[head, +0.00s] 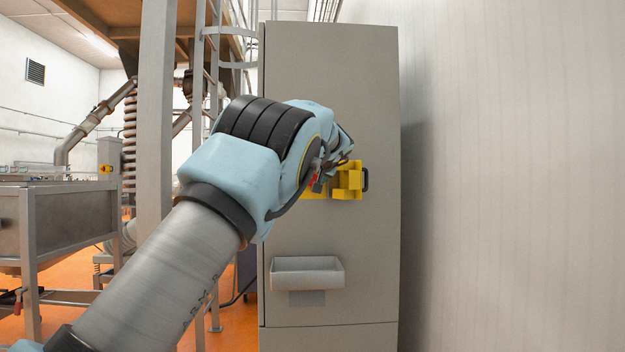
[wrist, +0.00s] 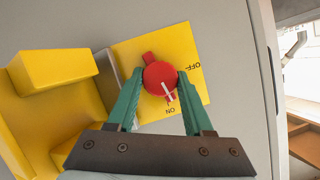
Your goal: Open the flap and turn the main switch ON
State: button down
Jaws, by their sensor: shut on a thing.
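The yellow flap (head: 348,180) stands open on the grey cabinet's front, to the right of the switch. It also shows at the left of the wrist view (wrist: 50,100). The red main switch (wrist: 160,76) sits on a yellow plate (wrist: 190,60) marked OFF and ON. The white mark on its knob points toward the ON label. My gripper (wrist: 160,82) has its two green fingers on either side of the knob and is shut on it. In the head view my wrist hides most of the switch; a bit of red shows by the fingers.
The grey cabinet (head: 330,90) stands beside a pale wall (head: 510,180) on the right. A grey tray (head: 307,273) sticks out from the cabinet below the switch. A ladder and steel machinery stand at the left.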

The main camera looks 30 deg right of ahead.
jog(key=shift+m+t+y, duration=0.3)
jog(key=shift+m+y, duration=0.1)
jog(key=shift+m, duration=0.4)
jog(key=shift+c, duration=1.4)
grip_release()
jog(key=shift+s, duration=0.1)
jog(key=b+v, duration=0.4)
jog(key=v, duration=0.6)
jog(key=shift+s, duration=0.35)
